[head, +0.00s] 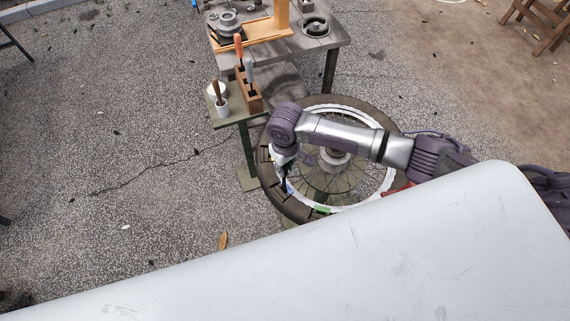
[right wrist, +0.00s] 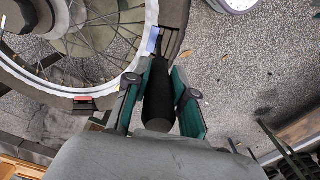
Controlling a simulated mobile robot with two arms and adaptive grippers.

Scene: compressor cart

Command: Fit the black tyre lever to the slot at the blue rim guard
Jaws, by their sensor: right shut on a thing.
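The black tyre lever (right wrist: 159,95) lies between the teal fingers of my right gripper (right wrist: 162,80), which is shut on it. In the right wrist view its thin far end points at the blue rim guard (right wrist: 153,40) on the white rim (right wrist: 136,62). The tip looks close beside the guard, but I cannot tell whether it is in the slot. In the head view my right gripper (head: 284,168) is over the left side of the wheel, near the blue rim guard (head: 289,187); the arm hides part of the wheel. My left gripper is out of view.
A green guard (head: 321,210) sits further along the rim, and a red piece (right wrist: 82,98) shows in the right wrist view. A workbench (head: 330,40) and a side shelf holding a tool block (head: 248,97) and a white cup (head: 222,108) stand behind. Open ground lies left.

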